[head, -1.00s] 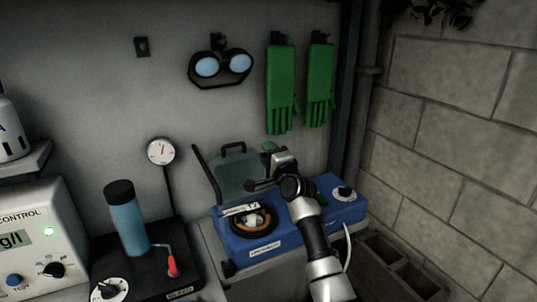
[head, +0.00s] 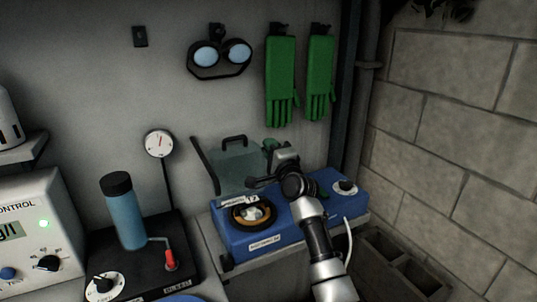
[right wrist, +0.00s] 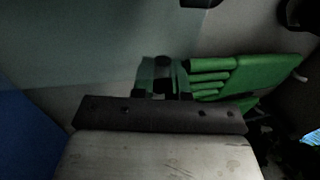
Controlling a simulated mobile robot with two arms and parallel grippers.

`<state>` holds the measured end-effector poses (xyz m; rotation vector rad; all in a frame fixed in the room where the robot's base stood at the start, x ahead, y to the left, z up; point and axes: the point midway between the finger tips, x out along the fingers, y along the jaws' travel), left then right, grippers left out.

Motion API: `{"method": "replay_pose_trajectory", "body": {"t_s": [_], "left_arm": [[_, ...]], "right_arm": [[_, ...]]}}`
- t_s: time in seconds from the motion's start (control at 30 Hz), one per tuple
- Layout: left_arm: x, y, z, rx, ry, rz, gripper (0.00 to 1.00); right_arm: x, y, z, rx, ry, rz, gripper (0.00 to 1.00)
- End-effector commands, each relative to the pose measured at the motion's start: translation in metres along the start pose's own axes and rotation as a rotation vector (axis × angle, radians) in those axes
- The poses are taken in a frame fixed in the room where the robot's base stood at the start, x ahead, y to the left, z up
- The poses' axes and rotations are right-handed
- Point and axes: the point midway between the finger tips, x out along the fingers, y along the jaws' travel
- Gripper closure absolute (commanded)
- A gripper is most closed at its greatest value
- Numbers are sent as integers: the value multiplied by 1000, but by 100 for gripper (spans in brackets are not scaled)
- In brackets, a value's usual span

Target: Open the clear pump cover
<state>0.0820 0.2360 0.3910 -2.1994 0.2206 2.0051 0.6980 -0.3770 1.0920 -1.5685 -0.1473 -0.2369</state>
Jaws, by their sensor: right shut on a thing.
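The clear pump cover (head: 232,168), a see-through greenish panel with a dark frame and a dark handle (head: 234,140), stands raised at the back of the blue pump (head: 262,236), leaning toward the wall. Below it the round pump head (head: 252,213) with a yellow-orange ring is exposed. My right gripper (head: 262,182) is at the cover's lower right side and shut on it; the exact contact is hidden. In the right wrist view a clear panel (right wrist: 80,45) fills the upper left. My left gripper is not in view.
Green gloves (head: 282,85) and goggles (head: 220,57) hang on the wall above. A blue bottle (head: 124,212) and a gauge (head: 159,143) stand on the left, beside a control box (head: 40,225). A block wall (head: 450,130) bounds the right side.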

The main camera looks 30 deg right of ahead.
Motion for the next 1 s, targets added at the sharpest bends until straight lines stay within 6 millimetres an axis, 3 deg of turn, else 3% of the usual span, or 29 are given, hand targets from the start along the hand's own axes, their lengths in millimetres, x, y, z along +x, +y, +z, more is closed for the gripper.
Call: {"method": "replay_pose_trajectory", "body": {"t_s": [0.03, 0.13, 0.5, 0.53, 0.67, 1.0], "left_arm": [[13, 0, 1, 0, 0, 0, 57], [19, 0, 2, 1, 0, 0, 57], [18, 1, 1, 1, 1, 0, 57], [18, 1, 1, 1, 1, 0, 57], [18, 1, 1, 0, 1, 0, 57], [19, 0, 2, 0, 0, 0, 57]], "right_arm": [[-4, 6, 0, -2, -1, -19, 100], [-8, 2, 0, 0, -1, -50, 100], [-9, -1, 0, 0, -1, -63, 100], [-9, -1, 0, 0, -1, -63, 83], [-9, -2, 0, 0, -1, -63, 63], [-11, -2, 0, 0, -1, -64, 61]]}}
